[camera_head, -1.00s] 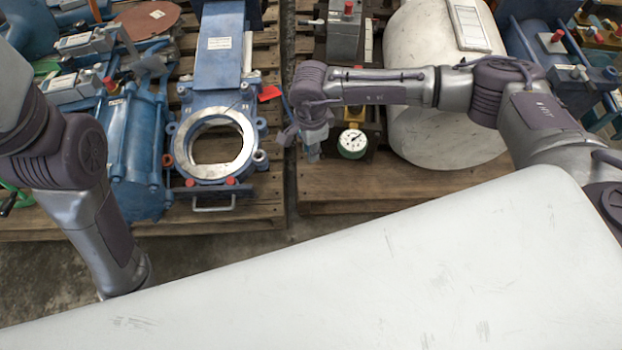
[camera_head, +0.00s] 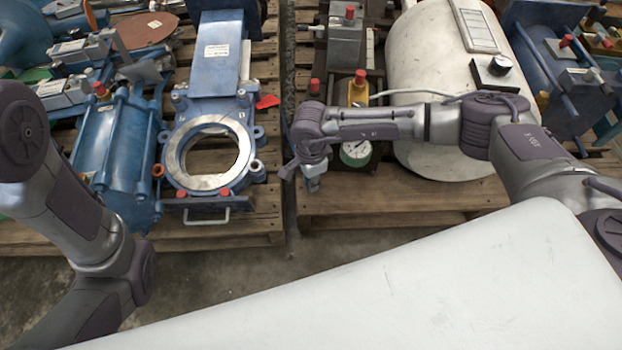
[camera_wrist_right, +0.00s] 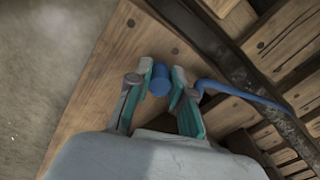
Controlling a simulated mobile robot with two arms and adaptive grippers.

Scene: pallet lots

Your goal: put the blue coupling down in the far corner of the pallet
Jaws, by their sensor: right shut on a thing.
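The blue coupling (camera_wrist_right: 160,80) is a small blue cylinder between the fingertips of my right gripper (camera_wrist_right: 161,83) in the right wrist view. The gripper is shut on it. Below it are the planks of a wooden pallet (camera_wrist_right: 110,75); I cannot tell whether the coupling touches them. In the head view my right gripper (camera_head: 303,178) is over the near left part of the right-hand pallet (camera_head: 400,200); the coupling cannot be made out there. My left arm comes in at the left, but its gripper is not in view.
A pressure gauge (camera_head: 355,153) and a large white cylinder (camera_head: 440,85) stand on the pallet near my right arm. A blue valve (camera_head: 213,155) sits on the left-hand pallet, across a narrow gap. A blue hose (camera_wrist_right: 235,92) runs beside the gripper. The pallet's front planks are bare.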

